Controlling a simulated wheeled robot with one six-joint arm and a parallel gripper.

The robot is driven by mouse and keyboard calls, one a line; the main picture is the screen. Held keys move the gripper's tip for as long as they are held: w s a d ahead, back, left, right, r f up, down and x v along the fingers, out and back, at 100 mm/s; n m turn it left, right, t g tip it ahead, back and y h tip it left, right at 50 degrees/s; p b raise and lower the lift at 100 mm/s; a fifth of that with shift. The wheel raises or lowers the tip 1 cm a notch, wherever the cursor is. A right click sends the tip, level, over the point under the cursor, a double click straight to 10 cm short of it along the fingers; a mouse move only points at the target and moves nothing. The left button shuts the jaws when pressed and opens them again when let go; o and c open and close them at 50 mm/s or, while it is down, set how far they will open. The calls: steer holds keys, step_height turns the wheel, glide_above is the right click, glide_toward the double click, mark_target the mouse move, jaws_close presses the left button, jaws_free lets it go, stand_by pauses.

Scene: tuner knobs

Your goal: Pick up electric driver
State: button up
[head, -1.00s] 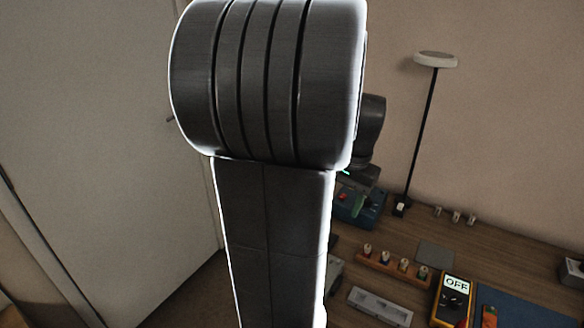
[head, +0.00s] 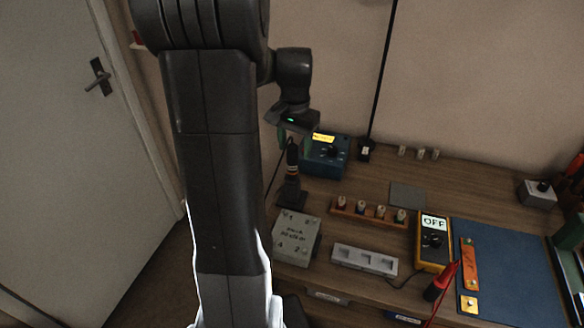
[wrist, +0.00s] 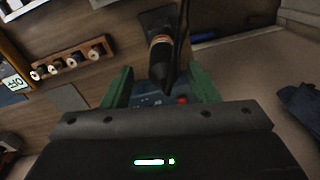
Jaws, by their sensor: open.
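The electric driver (head: 292,158), dark with an orange ring, stands upright in a dark stand (head: 290,193) at the left end of the bench. In the wrist view the driver (wrist: 162,60) shows between the two green fingers, its dark end nearest the camera. My gripper (head: 295,142) is open at the driver's upper end, with a finger to each side in the picture. It also shows in the wrist view (wrist: 161,77). I cannot tell how far down the driver the fingers reach, and neither finger clearly touches it.
A blue tuner box (head: 335,165) stands close behind the driver. A grey box (head: 298,240) sits in front of the stand. A wooden rack of knobs (head: 345,206), a grey slotted tray (head: 362,261) and a yellow meter (head: 432,256) reading OFF lie to the right.

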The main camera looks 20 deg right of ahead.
mark_target(292, 161)
steer(key=f, duration=0.4)
steer(key=shift+s+a+f, duration=0.1)
steer(key=shift+a+f, duration=0.05)
steer(key=shift+a, duration=0.2)
steer(key=shift+f, duration=0.5)
steer(key=c, duration=1)
